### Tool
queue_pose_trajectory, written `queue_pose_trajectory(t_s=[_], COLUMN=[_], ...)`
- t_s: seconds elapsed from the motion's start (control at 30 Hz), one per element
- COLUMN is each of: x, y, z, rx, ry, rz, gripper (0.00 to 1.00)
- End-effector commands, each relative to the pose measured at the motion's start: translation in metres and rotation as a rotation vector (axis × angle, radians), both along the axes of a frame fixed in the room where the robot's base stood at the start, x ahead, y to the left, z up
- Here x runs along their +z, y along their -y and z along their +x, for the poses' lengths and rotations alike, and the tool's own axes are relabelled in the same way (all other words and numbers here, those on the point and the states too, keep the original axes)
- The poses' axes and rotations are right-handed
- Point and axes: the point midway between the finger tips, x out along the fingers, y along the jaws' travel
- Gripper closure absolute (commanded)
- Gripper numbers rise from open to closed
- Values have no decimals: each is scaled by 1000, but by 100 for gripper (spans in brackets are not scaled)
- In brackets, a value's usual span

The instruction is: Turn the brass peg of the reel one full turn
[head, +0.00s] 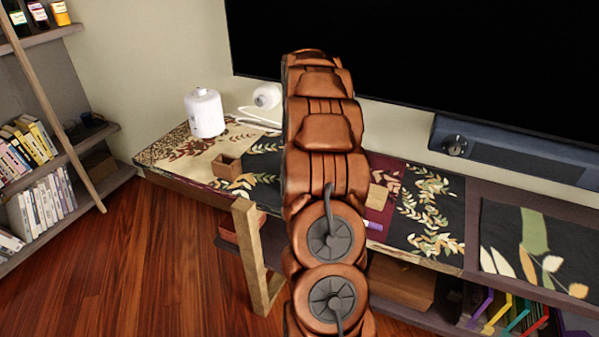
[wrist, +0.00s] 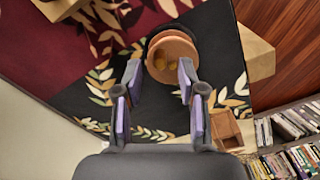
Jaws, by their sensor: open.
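A round copper-brown piece that looks like the reel (wrist: 170,47) lies on the dark leaf-patterned cloth in the wrist view, with a dark disc edge showing behind it. Small gold marks show on its face; I cannot tell which, if any, is the brass peg. My gripper (wrist: 159,72) is open, with purple pads on its inner sides. Its fingertips are to the left and right of the reel's near part, and nothing is gripped. I cannot tell how far above the reel they are. In the head view my arm hides the reel and my gripper.
A small open wooden box (head: 228,168) stands on the cabinet top, near a white canister (head: 205,113). A tan block (head: 377,197) lies right of my arm. A wooden post frame (head: 246,245) stands at the cabinet's front. A black screen (head: 430,50) rises behind.

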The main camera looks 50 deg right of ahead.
Motion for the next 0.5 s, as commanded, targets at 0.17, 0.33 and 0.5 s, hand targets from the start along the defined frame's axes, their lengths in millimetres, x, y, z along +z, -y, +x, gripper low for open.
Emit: queue_pose_trajectory(t_s=[0.17, 0.33, 0.5], x=[35, 66, 87], y=[1, 0, 0], z=[0, 1, 0], rx=[0, 1, 0], ry=[2, 2, 2], rz=[-2, -1, -2], gripper=[60, 60, 60])
